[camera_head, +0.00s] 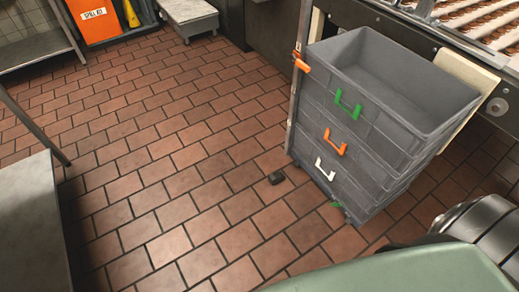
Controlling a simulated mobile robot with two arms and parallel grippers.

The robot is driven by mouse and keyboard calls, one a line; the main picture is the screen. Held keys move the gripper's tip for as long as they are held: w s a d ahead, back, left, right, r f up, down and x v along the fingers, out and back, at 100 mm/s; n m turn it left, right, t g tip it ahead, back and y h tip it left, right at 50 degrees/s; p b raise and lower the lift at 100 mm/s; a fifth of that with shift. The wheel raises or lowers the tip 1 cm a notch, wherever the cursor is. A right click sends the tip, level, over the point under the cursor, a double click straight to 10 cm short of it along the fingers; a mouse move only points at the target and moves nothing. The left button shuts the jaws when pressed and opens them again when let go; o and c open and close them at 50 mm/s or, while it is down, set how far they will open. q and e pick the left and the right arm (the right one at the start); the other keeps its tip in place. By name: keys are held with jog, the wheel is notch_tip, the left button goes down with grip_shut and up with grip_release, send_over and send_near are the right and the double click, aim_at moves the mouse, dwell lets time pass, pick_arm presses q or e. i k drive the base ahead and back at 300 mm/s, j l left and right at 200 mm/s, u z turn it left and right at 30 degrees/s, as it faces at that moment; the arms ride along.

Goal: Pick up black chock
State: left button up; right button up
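The black chock (276,177) is a small dark block lying on the red tile floor. It is just left of the foot of a stack of grey crates. Neither gripper shows in the head view. A part of my own body fills the lower right corner.
The stack of grey crates (395,85) has green, orange and white handles and stands beside a conveyor (470,20). A metal table (30,220) is at the left edge. An orange bin (92,20) and a low grey trolley (188,12) are at the back. The middle floor is clear.

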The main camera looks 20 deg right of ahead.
aim_at(274, 178)
jog(key=i, duration=2.55)
jog(key=i+z, duration=0.1)
jog(key=z, duration=0.3)
jog(key=i+z, duration=0.1)
jog(key=z, duration=0.35)
jog(key=i+j+z, duration=0.1)
jog(key=z, duration=0.3)
jog(key=i+j+z, duration=0.1)
jog(key=z, duration=0.3)
jog(key=j+z, duration=0.15)
jog(key=z, duration=0.25)
